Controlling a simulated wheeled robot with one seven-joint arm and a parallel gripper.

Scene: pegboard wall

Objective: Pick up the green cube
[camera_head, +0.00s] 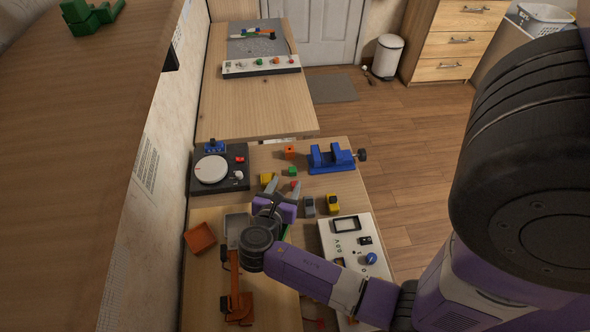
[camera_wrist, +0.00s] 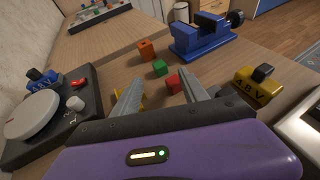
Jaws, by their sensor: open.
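The green cube (camera_wrist: 160,68) lies on the wooden table in the wrist view, between an orange block and a red block. It also shows in the head view (camera_head: 292,171), small, just past my gripper. My gripper (camera_wrist: 156,92) is open and empty, with its two grey fingers pointing toward the cubes. The green cube is beyond the fingertips, apart from them. In the head view my gripper (camera_head: 284,190) hangs over the middle of the table.
A red block (camera_wrist: 173,84) is near the right finger; a yellow block (camera_head: 267,179) is partly behind the left one. An orange block (camera_wrist: 146,50) and blue vise (camera_wrist: 203,38) stand farther back.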

